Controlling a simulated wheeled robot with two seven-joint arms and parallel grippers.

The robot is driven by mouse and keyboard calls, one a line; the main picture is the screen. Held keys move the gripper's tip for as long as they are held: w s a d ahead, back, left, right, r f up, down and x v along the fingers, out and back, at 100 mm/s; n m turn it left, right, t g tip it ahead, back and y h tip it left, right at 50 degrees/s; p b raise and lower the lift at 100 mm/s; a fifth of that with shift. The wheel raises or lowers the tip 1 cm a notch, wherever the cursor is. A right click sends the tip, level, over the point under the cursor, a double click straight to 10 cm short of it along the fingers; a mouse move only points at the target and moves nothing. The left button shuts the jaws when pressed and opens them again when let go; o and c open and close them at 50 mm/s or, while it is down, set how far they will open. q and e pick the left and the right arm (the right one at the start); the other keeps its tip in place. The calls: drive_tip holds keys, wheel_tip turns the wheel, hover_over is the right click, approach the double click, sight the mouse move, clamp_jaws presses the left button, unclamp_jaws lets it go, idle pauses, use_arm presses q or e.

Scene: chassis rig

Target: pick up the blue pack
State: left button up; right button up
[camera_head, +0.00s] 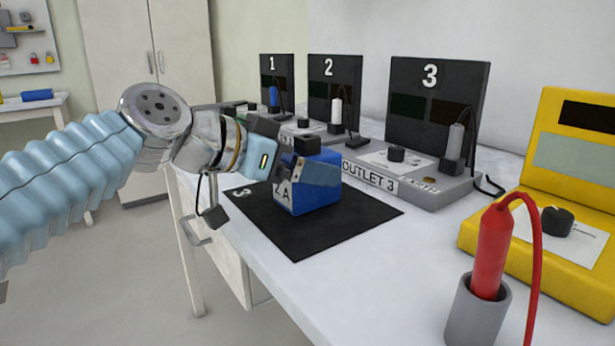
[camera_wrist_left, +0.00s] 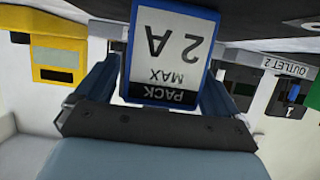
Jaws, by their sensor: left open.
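The blue pack (camera_head: 318,188) stands on a black mat (camera_head: 345,228) marked 3 on the white bench. In the left wrist view, its white label reading "PACK MAX 2 A" (camera_wrist_left: 172,50) faces the camera upside down. My left gripper (camera_head: 290,168) comes in from the left and is at the pack. In the wrist view, the jaws of my left gripper (camera_wrist_left: 163,80) are open, with one finger on each side of the pack. The fingers partly hide the pack in the head view. I cannot tell whether they touch it. My right gripper is not in view.
The outlet 3 station (camera_head: 430,185) stands just behind the mat, with stations 2 (camera_head: 335,90) and 1 (camera_head: 277,75) farther back. A yellow instrument (camera_head: 575,160) and a red probe (camera_head: 492,250) in a grey holder (camera_head: 478,315) stand at the right. The bench's front edge is clear.

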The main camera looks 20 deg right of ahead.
use_arm(q)
drive_tip(key=shift+w+d+f, duration=0.2)
drive_tip(key=shift+d, duration=0.3)
drive_tip(key=c, duration=1.2)
drive_tip(key=shift+c, duration=0.9)
drive_tip(key=shift+r, duration=0.15)
